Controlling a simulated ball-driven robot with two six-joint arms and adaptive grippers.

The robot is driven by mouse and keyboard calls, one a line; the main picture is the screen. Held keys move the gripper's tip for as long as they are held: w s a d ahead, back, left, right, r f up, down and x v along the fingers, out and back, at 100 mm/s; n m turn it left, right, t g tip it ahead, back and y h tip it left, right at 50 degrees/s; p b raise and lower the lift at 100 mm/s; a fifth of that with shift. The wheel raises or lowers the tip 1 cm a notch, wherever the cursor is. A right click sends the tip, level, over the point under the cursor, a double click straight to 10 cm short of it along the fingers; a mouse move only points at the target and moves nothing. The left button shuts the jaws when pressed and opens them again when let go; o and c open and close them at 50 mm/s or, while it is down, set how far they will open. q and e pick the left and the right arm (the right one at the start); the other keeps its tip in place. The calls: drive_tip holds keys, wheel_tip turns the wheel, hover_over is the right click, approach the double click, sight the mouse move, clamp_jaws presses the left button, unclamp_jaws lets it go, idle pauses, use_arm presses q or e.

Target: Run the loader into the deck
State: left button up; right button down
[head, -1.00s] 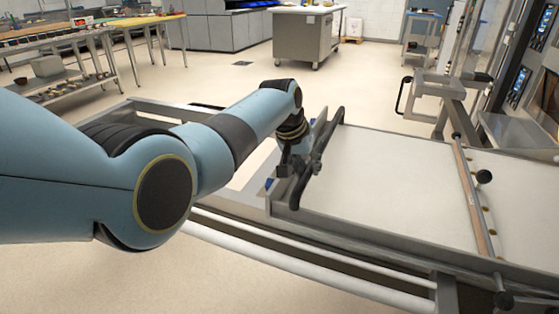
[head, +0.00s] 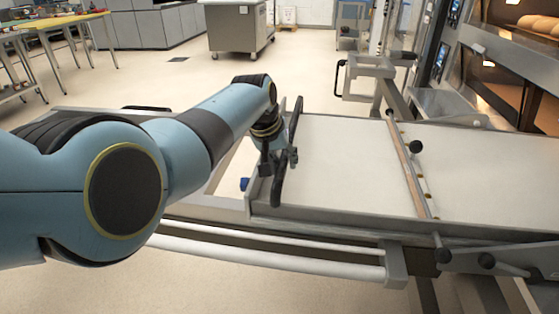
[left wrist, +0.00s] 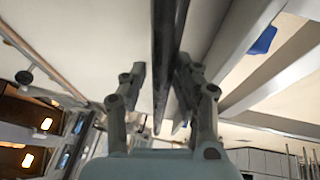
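The loader (head: 350,150) is a long, flat, pale board with grey side rails, lying on a metal stand (head: 300,259). A dark handle bar (head: 293,125) crosses its left end. My left gripper (head: 280,162) is at this handle. In the left wrist view the two fingers (left wrist: 160,88) lie on either side of the dark bar (left wrist: 169,35) and close in on it. The oven (head: 505,75) stands at the right, with lit decks. The loader points toward it; its far end is outside the head view. My right gripper is not in view.
A crossbar with black knobs (head: 408,165) spans the loader. A grey frame with a black handle (head: 368,70) stands behind it, beside the oven. A steel cabinet (head: 237,28) and a yellow-topped table (head: 65,20) are farther back. The floor between is clear.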

use_arm(q)
drive_tip(key=o, duration=0.3)
drive_tip(key=shift+d, duration=0.4)
drive_tip(key=shift+o, duration=0.2)
drive_tip(key=shift+a, duration=0.15)
drive_tip(key=shift+r, duration=0.1)
wheel_tip(320, 180, up, 10)
drive_tip(key=shift+f, duration=0.2)
